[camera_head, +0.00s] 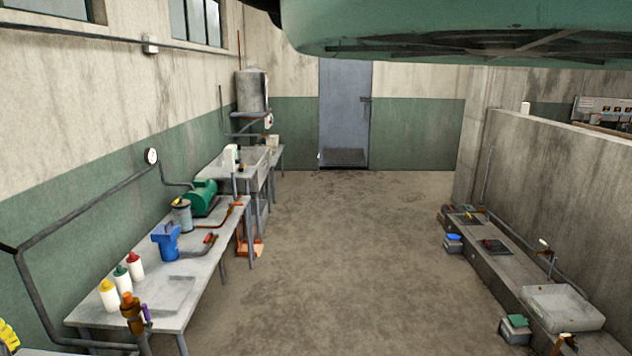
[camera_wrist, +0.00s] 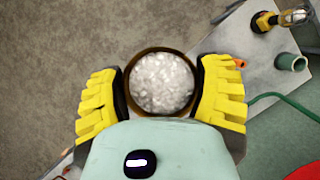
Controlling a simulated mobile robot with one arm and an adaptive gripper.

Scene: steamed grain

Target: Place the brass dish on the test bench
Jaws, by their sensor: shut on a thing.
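In the wrist view my gripper (camera_wrist: 162,85) is shut on the round brass dish (camera_wrist: 129,72), with one yellow finger on each side of it. The dish is full of pale, grainy stuff, and only its brown-gold rim shows. It is held over or beside a grey bench top (camera_wrist: 236,48), with brown floor below to the left. The dish does not show in the head view. A long grey bench (camera_head: 207,262) stands along the left wall there. I cannot tell for certain which surface is the test bench.
Squeeze bottles (camera_head: 122,282), a blue jug (camera_head: 167,243) and a green motor (camera_head: 202,197) stand on the long bench. A caged lamp (camera_wrist: 282,18) and a green cup (camera_wrist: 291,62) are at upper right in the wrist view. The middle floor is clear.

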